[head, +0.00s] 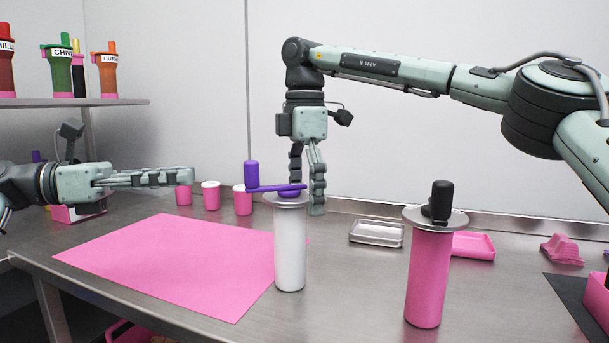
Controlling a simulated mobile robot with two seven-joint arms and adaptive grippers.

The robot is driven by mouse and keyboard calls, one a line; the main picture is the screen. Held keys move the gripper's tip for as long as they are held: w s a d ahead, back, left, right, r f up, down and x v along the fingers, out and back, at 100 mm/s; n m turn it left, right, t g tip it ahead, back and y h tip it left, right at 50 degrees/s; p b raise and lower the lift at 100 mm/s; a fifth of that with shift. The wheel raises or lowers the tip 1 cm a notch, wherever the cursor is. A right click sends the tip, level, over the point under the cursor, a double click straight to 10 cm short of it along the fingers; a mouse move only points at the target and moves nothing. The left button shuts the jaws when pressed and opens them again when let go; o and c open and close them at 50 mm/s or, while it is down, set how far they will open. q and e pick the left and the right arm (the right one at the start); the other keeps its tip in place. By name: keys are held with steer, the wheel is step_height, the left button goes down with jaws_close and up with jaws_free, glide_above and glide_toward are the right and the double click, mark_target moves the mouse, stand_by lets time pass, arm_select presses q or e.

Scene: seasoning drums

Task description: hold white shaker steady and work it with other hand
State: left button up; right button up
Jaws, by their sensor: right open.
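The white shaker (290,248) stands upright on the steel table, with a grey disc-shaped top. A purple crank (275,188) sits on top, its upright knob (252,175) at the left end. My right gripper (306,196) points down over the crank's right end, open, with its fingers behind and to the right of the crank; I cannot tell whether they touch it. My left gripper (190,177) points right, well left of the shaker and apart from it. Its fingers overlap from this side, so I cannot see their opening.
A pink mat (170,262) lies left of the shaker. A pink shaker (428,280) with a black crank stands to the right. Behind are a metal tray (377,233), a pink tray (474,245) and pink cups (211,196). Several seasoning drums stand on a shelf (120,102).

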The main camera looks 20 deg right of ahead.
steer(key=shift+f, duration=1)
